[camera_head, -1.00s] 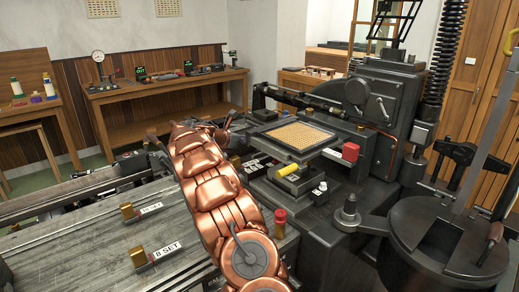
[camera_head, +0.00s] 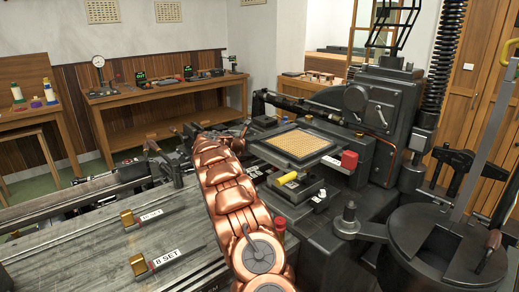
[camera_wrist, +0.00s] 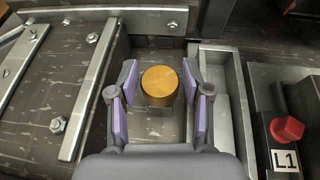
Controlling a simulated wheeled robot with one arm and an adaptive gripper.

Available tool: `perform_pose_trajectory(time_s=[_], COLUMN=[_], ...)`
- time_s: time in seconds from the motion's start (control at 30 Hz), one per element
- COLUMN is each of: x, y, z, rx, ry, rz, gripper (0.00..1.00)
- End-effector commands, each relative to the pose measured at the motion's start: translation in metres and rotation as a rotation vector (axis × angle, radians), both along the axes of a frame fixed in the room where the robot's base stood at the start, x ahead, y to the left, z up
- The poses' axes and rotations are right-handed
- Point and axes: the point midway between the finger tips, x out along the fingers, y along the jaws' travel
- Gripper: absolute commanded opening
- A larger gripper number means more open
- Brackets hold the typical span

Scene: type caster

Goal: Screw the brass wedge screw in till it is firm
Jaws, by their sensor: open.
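In the wrist view, the brass screw (camera_wrist: 160,88) shows as a round, flat-topped brass head standing on a small dark block in a dark metal channel. My gripper (camera_wrist: 160,80) is open, with its purple-padded fingers to the left and right of the brass head. Small gaps seem to show on both sides, and I cannot tell whether either pad touches it. The screw's thread is hidden below the head. In the head view, my copper-coloured arm reaches over the machine bed, and I cannot make out the gripper or the screw there.
In the wrist view, a steel rail (camera_wrist: 222,110) runs close at the right, beyond it a red knob (camera_wrist: 287,129) above an L1 label. A bolted bar (camera_wrist: 95,85) lies at left. In the head view, brass blocks (camera_head: 138,263) and a yellow cylinder (camera_head: 287,178) stand on the machine.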

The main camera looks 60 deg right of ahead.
Motion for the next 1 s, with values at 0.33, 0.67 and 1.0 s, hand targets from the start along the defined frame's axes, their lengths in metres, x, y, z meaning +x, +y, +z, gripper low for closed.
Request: perform_pose_trajectory(time_s=[0.33,0.67,1.0], x=[0.0001,0.0001,0.0030], y=[0.0000,0.0002,0.0003], z=[-0.0001,-0.0001,0.0034], rx=[0.000,0.000,0.002], ry=[0.000,0.000,-0.002], rz=[0.000,0.000,-0.061], gripper=[0.32,0.02,0.02])
